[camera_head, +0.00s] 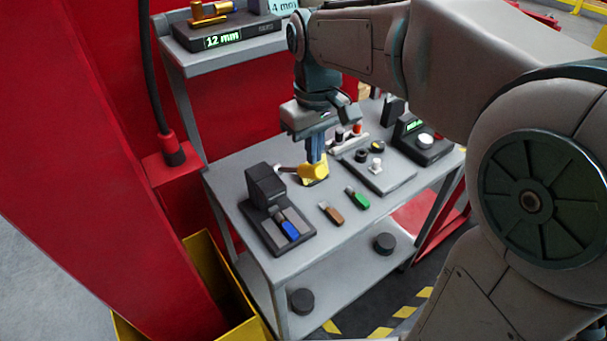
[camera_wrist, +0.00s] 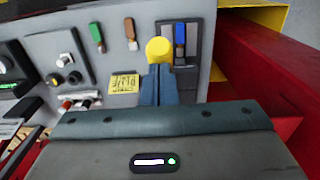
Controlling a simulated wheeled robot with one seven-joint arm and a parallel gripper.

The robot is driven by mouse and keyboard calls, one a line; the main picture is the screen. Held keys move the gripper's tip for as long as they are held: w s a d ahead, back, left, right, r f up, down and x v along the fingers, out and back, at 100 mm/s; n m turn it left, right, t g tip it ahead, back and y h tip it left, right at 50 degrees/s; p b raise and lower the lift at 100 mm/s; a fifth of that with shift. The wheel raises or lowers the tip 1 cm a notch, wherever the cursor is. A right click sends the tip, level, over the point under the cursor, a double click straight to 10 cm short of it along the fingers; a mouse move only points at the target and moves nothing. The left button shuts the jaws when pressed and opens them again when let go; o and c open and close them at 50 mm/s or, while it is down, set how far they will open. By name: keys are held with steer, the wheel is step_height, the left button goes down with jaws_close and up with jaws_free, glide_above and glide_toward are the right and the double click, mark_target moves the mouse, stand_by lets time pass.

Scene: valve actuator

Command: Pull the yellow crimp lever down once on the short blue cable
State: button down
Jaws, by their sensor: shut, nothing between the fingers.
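The crimp press (camera_head: 265,185) is a dark block on a base plate at the front left of the bench. The short blue cable (camera_head: 290,229) lies on that base; it also shows in the wrist view (camera_wrist: 180,40). The lever's yellow knob (camera_head: 308,173) sticks out to the right of the press and is a round yellow disc in the wrist view (camera_wrist: 158,49). My gripper (camera_head: 316,157) is shut and empty, fingers pointing down at the knob. In the wrist view the fingertips (camera_wrist: 157,68) meet the knob's near edge; I cannot tell whether they touch.
A brown cable (camera_head: 331,213) and a green cable (camera_head: 357,197) lie on the bench right of the press. A yellow printed label (camera_wrist: 124,84) lies near my fingers. A grey plate with knobs (camera_head: 385,178) and a small display unit (camera_head: 421,139) stand farther right.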

steer(key=shift+f+b, duration=3.8)
steer(key=shift+f, duration=1.7)
steer(key=shift+r+p, duration=5.55)
steer(key=shift+r, duration=1.1)
steer(key=s+d+f+m+t, duration=0.1)
steer(key=s+d+f+m, duration=0.1)
steer(key=s+d, duration=0.4)
steer(key=s+d+f+m+t, duration=0.2)
steer(key=s+d+f+m, duration=0.1)
steer(key=s+d, duration=0.3)
steer(key=shift+s+m, duration=0.4)
steer(key=shift+m, duration=0.5)
